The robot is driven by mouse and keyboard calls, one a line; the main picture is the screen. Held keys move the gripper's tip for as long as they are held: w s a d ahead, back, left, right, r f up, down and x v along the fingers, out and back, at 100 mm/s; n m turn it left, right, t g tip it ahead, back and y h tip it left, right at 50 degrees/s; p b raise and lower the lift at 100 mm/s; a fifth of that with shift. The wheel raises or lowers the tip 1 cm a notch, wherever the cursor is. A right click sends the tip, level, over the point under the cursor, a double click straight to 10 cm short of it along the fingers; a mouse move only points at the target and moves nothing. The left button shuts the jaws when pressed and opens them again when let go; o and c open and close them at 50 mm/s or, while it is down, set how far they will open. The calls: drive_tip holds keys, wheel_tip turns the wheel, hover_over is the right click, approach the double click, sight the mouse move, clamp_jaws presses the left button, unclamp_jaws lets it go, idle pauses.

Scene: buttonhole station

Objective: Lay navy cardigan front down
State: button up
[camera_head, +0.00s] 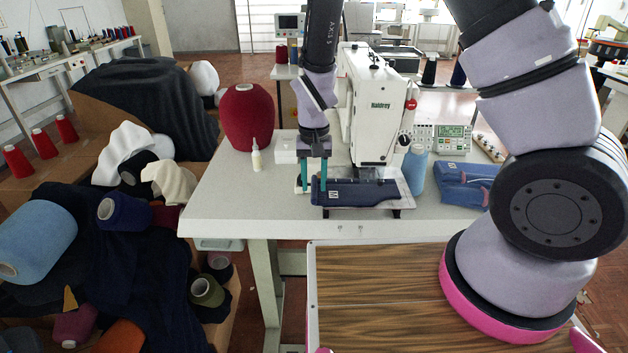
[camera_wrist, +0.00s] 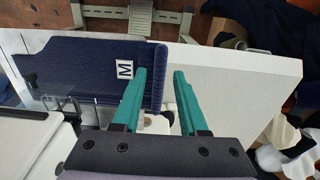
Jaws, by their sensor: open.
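The navy cardigan front (camera_head: 352,190), a ribbed panel with a white label, lies flat on the bed of the white buttonhole machine (camera_head: 368,110). In the wrist view the panel (camera_wrist: 90,72) shows a label marked M near its right edge. My gripper (camera_head: 314,184) is at the panel's left end in the head view, its teal fingers pointing down. In the wrist view my gripper (camera_wrist: 160,72) is open. One finger overlaps the panel and the other is beyond its edge, over the white table. Whether the fingers touch the cloth cannot be told.
A red cone (camera_head: 248,117) and a small bottle (camera_head: 256,155) stand left. The white table (camera_head: 225,205) is clear at front left. Garments and cones crowd the left.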

sight(314, 201)
drive_tip(key=shift+f, duration=0.9)
idle(0.8)
clamp_jaws()
drive_tip(key=shift+r, duration=0.2)
drive_tip(key=shift+s, duration=0.1)
drive_tip(key=shift+s+a, duration=0.15)
drive_tip(key=shift+s, duration=2.85)
